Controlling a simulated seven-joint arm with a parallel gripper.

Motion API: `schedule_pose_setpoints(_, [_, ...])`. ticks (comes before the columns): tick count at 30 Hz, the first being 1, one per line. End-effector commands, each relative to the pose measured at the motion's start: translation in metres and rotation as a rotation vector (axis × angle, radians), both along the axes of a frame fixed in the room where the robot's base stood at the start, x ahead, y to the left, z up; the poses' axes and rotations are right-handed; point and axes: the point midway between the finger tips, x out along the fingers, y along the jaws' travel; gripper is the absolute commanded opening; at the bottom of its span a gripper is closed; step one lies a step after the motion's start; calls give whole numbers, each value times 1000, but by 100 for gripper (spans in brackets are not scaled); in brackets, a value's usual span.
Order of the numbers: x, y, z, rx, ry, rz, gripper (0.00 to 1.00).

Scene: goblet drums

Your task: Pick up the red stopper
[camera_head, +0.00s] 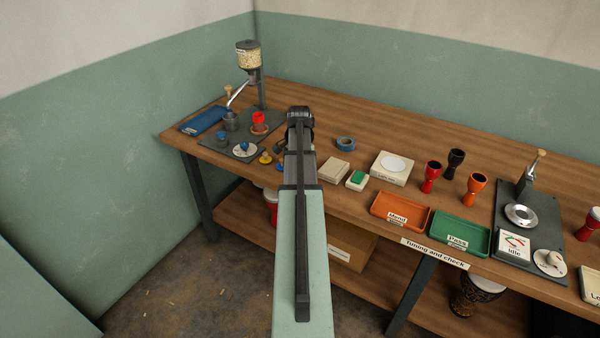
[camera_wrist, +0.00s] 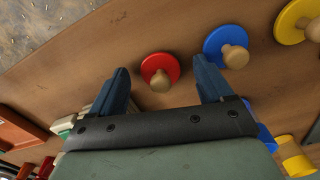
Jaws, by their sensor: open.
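The red stopper (camera_wrist: 160,70), a flat red disc with a pale wooden knob, lies on the wooden table in the wrist view. My gripper (camera_wrist: 160,66) is open, with its two blue fingers to the left and right of the stopper in the picture. Nothing is held, and whether the fingers are down at the stopper's height is unclear. In the head view I cannot make out the red stopper; my arm covers that part of the table.
A blue stopper (camera_wrist: 227,47) and a yellow stopper (camera_wrist: 292,24) lie to the right of the red one in the wrist view. In the head view, a beige block (camera_head: 334,170), a blue tape roll (camera_head: 345,144) and an orange tray (camera_head: 400,211) lie right of my arm.

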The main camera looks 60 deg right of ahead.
Motion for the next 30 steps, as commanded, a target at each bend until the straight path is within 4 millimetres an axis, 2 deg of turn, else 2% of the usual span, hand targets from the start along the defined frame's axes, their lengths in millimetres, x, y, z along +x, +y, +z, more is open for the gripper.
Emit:
schedule_pose_setpoints(8, [0, 0, -4, 0, 0, 0, 80])
schedule_pose_setpoints(26, [0, 0, -4, 0, 0, 0, 22])
schedule_pose_setpoints(30, [0, 0, -4, 0, 0, 0, 20])
